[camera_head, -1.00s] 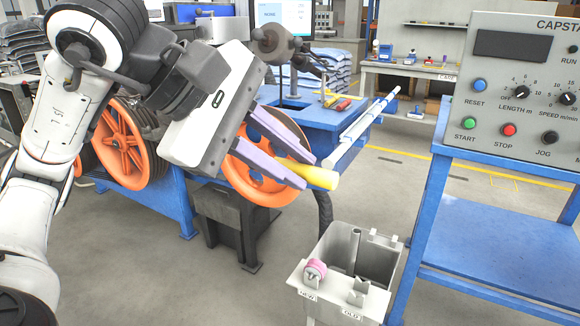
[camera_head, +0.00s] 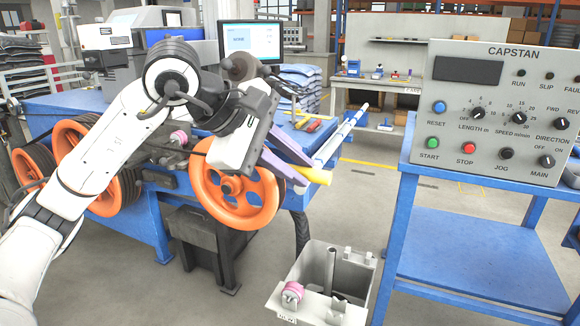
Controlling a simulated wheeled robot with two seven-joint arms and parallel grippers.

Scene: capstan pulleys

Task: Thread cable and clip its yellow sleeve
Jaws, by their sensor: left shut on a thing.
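My left gripper (camera_head: 304,174), with lavender fingers, is shut on the yellow sleeve (camera_head: 319,177). It holds the sleeve in the air at the right edge of the large orange pulley (camera_head: 236,190). The sleeve's free end sticks out to the right past the fingertips. More orange pulleys stand to the left, one in the middle (camera_head: 72,140) and one at the far left (camera_head: 28,168), partly behind my left arm. The cable's run is mostly hidden, and I cannot tell how it lies on the pulleys. My right gripper is not in view.
A grey bin (camera_head: 338,268) with a pink-topped part (camera_head: 292,293) on its front stands below. The blue stand with the CAPSTAN control panel (camera_head: 504,115) is at the right. White tubes (camera_head: 341,136) lie at the blue bench's right end.

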